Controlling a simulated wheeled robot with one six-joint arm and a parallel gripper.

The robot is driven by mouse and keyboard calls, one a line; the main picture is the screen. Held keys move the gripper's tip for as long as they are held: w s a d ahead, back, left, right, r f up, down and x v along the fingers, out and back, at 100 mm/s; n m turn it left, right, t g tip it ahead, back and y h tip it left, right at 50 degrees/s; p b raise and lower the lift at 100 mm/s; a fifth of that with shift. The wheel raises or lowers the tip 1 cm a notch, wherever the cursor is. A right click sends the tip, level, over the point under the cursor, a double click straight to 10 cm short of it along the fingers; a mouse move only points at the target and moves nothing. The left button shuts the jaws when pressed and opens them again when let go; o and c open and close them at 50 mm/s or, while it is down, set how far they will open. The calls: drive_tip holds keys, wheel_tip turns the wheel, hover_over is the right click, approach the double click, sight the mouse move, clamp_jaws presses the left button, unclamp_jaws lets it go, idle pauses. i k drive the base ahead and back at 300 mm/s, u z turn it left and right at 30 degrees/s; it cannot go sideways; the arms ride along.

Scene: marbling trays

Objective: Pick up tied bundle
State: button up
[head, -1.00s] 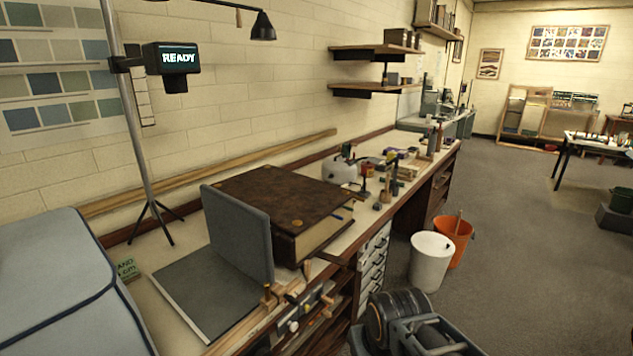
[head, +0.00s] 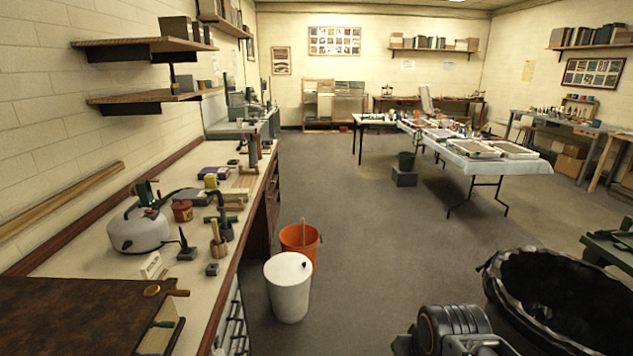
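I cannot pick out a tied bundle in the head view; things on the far tables and shelves are too small to tell. Part of my arm (head: 455,330) shows at the bottom edge, right of centre. My gripper's fingers do not show.
A workbench (head: 95,233) with a large brown book (head: 75,315), a white kettle-like vessel (head: 137,231) and small tools runs along the left. A white bin (head: 288,290) and an orange bucket (head: 297,240) stand beside it. A black-lined bin (head: 560,300) is at right. Tray tables (head: 490,167) stand beyond open floor.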

sight(229, 195)
drive_tip(key=z, duration=0.35)
drive_tip(key=i, duration=1.9)
drive_tip(key=u, duration=0.5)
drive_tip(key=i, duration=1.3)
drive_tip(key=u, duration=1.5)
drive_tip(key=i, duration=0.5)
drive_tip(key=u, duration=0.35)
